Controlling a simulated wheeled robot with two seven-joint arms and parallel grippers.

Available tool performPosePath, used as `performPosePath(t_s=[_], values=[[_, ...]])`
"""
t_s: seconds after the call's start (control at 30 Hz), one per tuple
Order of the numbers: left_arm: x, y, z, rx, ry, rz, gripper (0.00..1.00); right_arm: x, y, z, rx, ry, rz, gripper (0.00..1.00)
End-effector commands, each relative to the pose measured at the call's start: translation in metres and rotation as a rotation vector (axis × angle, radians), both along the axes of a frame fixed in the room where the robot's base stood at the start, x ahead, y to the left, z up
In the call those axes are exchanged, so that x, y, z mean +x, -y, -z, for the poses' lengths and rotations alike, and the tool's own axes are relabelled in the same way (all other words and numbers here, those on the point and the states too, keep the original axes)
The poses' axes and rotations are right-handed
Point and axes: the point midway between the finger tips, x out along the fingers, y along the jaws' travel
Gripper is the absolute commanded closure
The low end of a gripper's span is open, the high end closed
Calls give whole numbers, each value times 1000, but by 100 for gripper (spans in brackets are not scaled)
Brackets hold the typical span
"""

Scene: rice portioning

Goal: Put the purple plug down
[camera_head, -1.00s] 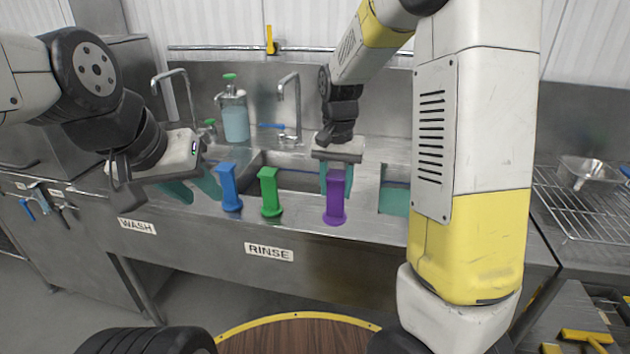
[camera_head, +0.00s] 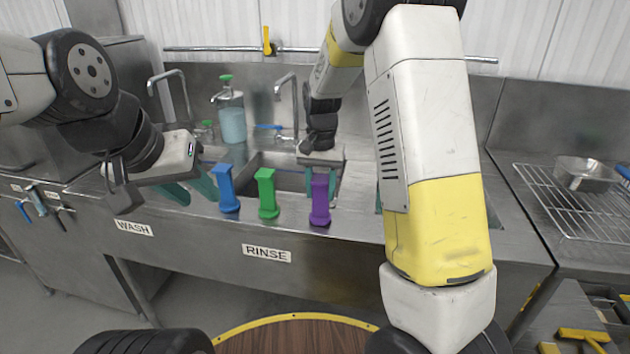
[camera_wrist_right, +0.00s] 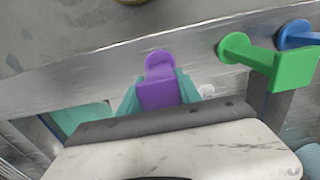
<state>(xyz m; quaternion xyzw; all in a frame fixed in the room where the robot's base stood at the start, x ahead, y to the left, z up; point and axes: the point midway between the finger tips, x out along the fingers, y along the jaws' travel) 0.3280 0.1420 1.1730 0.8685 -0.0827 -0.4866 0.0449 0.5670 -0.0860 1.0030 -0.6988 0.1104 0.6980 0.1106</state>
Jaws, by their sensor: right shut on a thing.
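The purple plug (camera_head: 320,202) stands upright at the front ledge of the sink counter, right of the green plug (camera_head: 267,195) and the blue plug (camera_head: 226,190). My right gripper (camera_head: 321,184) is shut on the purple plug from behind. In the right wrist view the purple plug (camera_wrist_right: 158,88) sits between the teal fingers, with the green plug (camera_wrist_right: 285,66) and blue plug (camera_wrist_right: 300,35) to the right. I cannot tell whether the purple plug's base touches the ledge. My left gripper (camera_head: 190,190) is empty, its fingers apart, left of the blue plug.
A sink basin (camera_head: 290,176) lies behind the plugs, with taps (camera_head: 292,100) and a soap bottle (camera_head: 231,118) beyond. My right arm hides the counter to the right. A wire rack (camera_head: 560,212) holding a metal pan (camera_head: 585,177) stands at far right.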

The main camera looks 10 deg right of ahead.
Motion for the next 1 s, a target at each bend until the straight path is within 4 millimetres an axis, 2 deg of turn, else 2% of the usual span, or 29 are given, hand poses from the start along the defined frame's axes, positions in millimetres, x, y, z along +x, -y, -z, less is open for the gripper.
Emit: performPosePath(t_s=[0.03, 0.07, 0.17, 0.57, 0.67, 1.0], values=[[0, 0, 0, 0, 0, 0, 64, 0, 0, 2, 0, -1, 0, 100], [0, 0, 0, 0, 0, 0, 64, 0, 0, 2, 0, 0, 0, 58], [0, 0, 0, 0, 0, 0, 64, 0, 0, 2, 0, 0, 0, 38], [0, 0, 0, 0, 0, 0, 64, 0, 0, -4, 1, 1, 0, 38], [0, 0, 0, 0, 0, 0, 64, 0, 0, -17, 2, 3, 1, 38], [0, 0, 0, 0, 0, 0, 64, 1, 0, -88, 2, 4, 0, 38]])
